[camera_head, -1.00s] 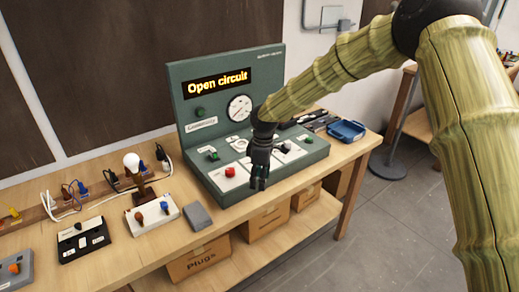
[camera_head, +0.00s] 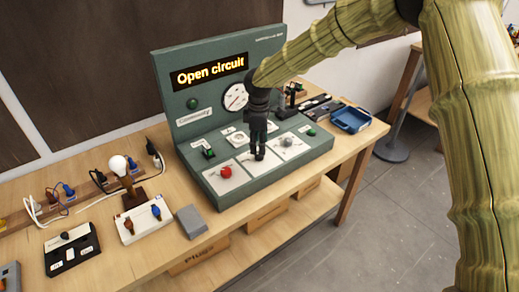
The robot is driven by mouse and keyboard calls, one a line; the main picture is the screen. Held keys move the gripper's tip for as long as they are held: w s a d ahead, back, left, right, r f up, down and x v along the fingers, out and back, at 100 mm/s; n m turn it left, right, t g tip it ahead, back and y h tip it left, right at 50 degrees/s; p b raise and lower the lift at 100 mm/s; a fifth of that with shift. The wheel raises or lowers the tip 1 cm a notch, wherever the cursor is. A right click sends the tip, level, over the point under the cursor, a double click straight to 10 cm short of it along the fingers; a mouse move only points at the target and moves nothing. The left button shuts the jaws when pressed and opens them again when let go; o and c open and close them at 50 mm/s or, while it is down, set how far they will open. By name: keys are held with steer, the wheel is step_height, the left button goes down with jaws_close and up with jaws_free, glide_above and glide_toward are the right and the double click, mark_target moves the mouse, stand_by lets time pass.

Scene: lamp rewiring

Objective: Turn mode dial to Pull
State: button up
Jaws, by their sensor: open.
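The green control console (camera_head: 190,120) stands on the bench, and its lit display (camera_head: 208,76) reads "Open circuit". Three white plates lie along its front deck. The left plate carries a red knob (camera_head: 226,171), and the right plate carries a grey round knob (camera_head: 287,142). My gripper (camera_head: 257,155) points down over the middle plate (camera_head: 248,167) and hides most of it, with any control there. It is open; the gap between its fingers is hard to see, and whether it touches anything cannot be told. The labels are too small to read, so I cannot tell which control is the mode dial.
Behind the plates are a green switch (camera_head: 208,153) and a round gauge (camera_head: 235,97). A blue tray (camera_head: 350,119) is right of the console. A grey block (camera_head: 191,221), a lamp bulb (camera_head: 118,164) and a black switch box (camera_head: 72,250) are left of it.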

mark_target(259, 155)
steer(key=shift+s+f, duration=0.1)
steer(key=shift+f, duration=0.35)
steer(key=w+f, duration=0.1)
steer(key=f+p, duration=0.1)
steer(key=f, duration=0.1)
steer(key=w+f, duration=0.1)
steer(key=f, duration=0.1)
steer(key=shift+w+f, duration=0.15)
steer(key=shift+w, duration=0.2)
steer(key=shift+s+p, duration=0.3)
steer(key=shift+s, duration=0.1)
steer(key=shift+s+r, duration=0.3)
steer(key=shift+s, duration=0.1)
steer(key=shift+w+f, duration=0.2)
steer(key=shift+f, duration=0.05)
steer(key=shift+w+f, duration=0.25)
steer(key=c, duration=0.3)
steer(key=shift+w, duration=0.1)
steer(key=c, duration=0.4)
steer(key=shift+r, duration=0.2)
steer(key=c, duration=0.3)
